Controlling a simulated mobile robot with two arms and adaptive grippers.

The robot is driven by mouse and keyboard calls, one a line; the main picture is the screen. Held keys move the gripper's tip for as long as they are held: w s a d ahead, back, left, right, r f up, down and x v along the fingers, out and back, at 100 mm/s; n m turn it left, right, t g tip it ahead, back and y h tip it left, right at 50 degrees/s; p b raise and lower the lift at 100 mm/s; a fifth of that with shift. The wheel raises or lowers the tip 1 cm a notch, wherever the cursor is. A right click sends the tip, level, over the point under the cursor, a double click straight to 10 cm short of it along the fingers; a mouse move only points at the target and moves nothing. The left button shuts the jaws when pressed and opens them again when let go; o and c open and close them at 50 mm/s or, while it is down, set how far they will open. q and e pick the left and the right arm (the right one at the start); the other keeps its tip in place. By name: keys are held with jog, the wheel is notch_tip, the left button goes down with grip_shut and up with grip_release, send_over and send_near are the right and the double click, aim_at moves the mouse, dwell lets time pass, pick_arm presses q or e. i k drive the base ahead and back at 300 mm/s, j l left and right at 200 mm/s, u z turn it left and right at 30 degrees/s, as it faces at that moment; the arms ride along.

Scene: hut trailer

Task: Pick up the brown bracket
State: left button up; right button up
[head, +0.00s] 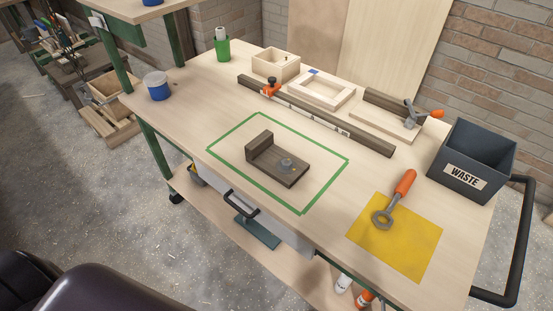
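The brown bracket (283,165) is a dark brown L-shaped wooden piece. It lies on the light wooden workbench, inside a green rectangular outline (331,186). Its flat plate points to the lower right and its upright block stands at the upper left end. Neither of my grippers shows in the head view, and nothing is touching the bracket.
An orange-handled tool (401,190) lies on a yellow sheet (408,249). A grey waste bin (457,180) stands at the right. A long dark bar (367,140), wooden frame (318,101) and box (264,68) lie behind. A blue-and-white pot (158,91) stands at the left.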

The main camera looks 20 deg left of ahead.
aim_at(261, 152)
jog(key=i+j+z, duration=0.15)
jog(key=j+z, duration=0.15)
jog(key=j, duration=0.7)
jog(key=j+z, duration=0.35)
jog(key=j, duration=0.65)
